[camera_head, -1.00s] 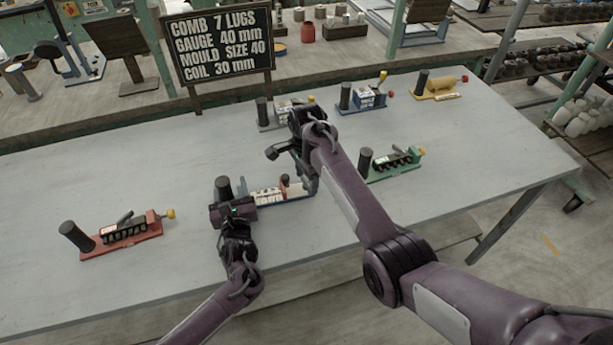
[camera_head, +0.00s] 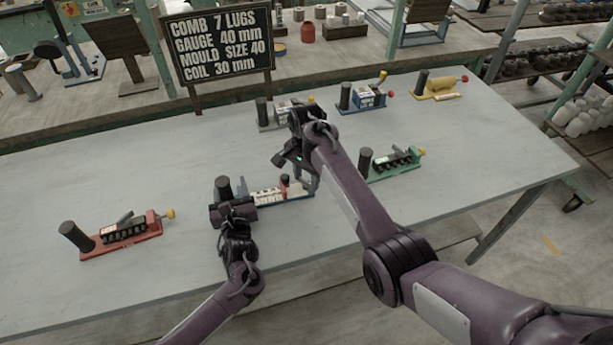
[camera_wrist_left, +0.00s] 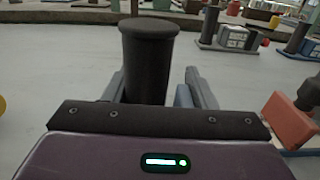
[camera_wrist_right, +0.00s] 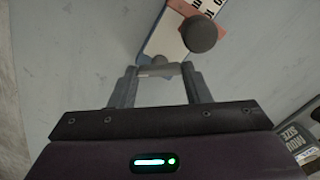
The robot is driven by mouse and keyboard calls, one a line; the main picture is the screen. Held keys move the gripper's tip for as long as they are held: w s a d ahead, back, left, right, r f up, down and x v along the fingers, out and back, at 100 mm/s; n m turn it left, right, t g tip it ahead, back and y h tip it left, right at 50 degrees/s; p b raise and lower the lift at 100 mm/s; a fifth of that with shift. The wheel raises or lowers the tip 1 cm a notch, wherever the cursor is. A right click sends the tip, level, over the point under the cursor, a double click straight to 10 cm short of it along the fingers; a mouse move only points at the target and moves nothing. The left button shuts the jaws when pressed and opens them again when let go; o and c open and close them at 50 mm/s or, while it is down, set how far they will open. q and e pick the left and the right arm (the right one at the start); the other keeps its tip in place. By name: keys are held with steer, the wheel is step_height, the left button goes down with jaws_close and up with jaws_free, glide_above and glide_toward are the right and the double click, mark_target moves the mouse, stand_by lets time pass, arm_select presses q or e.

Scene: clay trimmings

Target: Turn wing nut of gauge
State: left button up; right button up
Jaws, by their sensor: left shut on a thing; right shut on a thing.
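The gauge has a blue base, a white lettered scale (camera_head: 266,197), a red slider block (camera_head: 285,182) with a dark round knob (camera_wrist_right: 200,33), and a black upright post (camera_head: 223,187). My left gripper (camera_wrist_left: 152,85) is shut around the lower part of the post, which stands upright between its fingers. The red slider block also shows at the right of the left wrist view (camera_wrist_left: 292,121). My right gripper (camera_wrist_right: 160,75) is at the gauge's other end, shut on a small grey wing nut (camera_wrist_right: 157,70). In the head view, my right arm partly hides that end.
Other gauges stand on the table (camera_head: 120,180): a red one (camera_head: 125,235) at left, a green one (camera_head: 395,165) at right, and grey, blue and yellow (camera_head: 437,88) ones behind. A black lettered sign (camera_head: 222,45) stands at the back. The front of the table is clear.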

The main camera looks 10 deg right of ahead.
steer(key=n, duration=0.4)
steer(key=shift+n, duration=0.3)
steer(key=n, duration=0.4)
steer(key=shift+a+n, duration=0.1)
steer(key=shift+n, duration=0.2)
steer(key=n, duration=0.4)
steer(key=shift+n, duration=2.4)
steer(key=o, duration=1)
steer(key=shift+r, duration=0.1)
